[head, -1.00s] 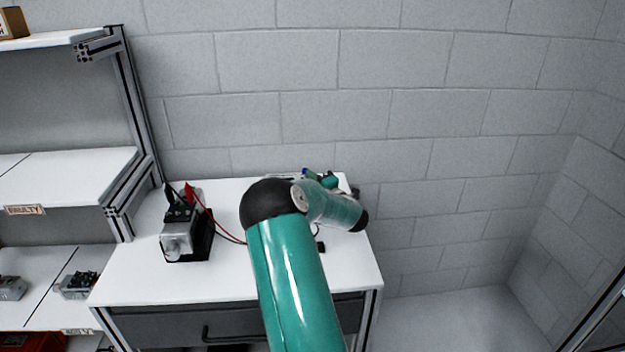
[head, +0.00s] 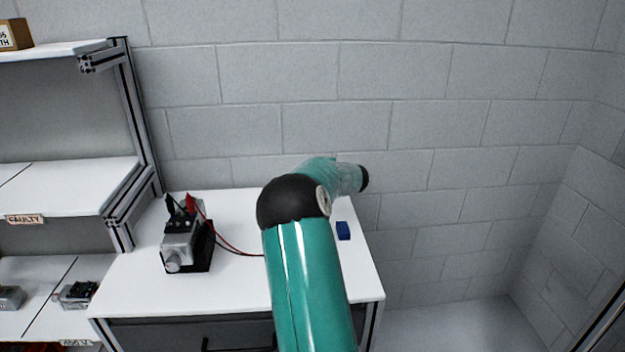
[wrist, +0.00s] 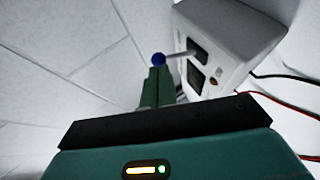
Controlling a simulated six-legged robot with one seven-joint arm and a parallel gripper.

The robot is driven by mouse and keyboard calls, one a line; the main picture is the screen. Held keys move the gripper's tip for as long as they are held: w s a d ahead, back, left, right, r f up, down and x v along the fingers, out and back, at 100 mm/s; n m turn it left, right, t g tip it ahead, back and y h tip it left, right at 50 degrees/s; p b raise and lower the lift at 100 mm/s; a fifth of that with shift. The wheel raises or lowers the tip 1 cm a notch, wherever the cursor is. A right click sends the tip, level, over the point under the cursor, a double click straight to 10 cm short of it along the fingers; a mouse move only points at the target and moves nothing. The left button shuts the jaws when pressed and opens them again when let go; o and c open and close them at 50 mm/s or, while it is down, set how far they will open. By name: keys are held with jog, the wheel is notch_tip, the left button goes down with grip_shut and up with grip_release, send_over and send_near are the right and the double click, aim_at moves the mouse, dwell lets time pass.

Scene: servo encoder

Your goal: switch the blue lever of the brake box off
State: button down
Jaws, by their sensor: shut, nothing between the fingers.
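In the head view my own arm hides the gripper and the brake box.
The white table (head: 230,290) stands against a grey block wall. A motor unit (head: 182,248) with red and black leads stands on its left. A small blue item (head: 343,230) lies to the right of my arm. Shelves (head: 70,185) stand at the left.

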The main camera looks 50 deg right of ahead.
jog(key=shift+r, duration=0.1)
jog(key=shift+r, duration=0.7)
jog(key=shift+r, duration=0.1)
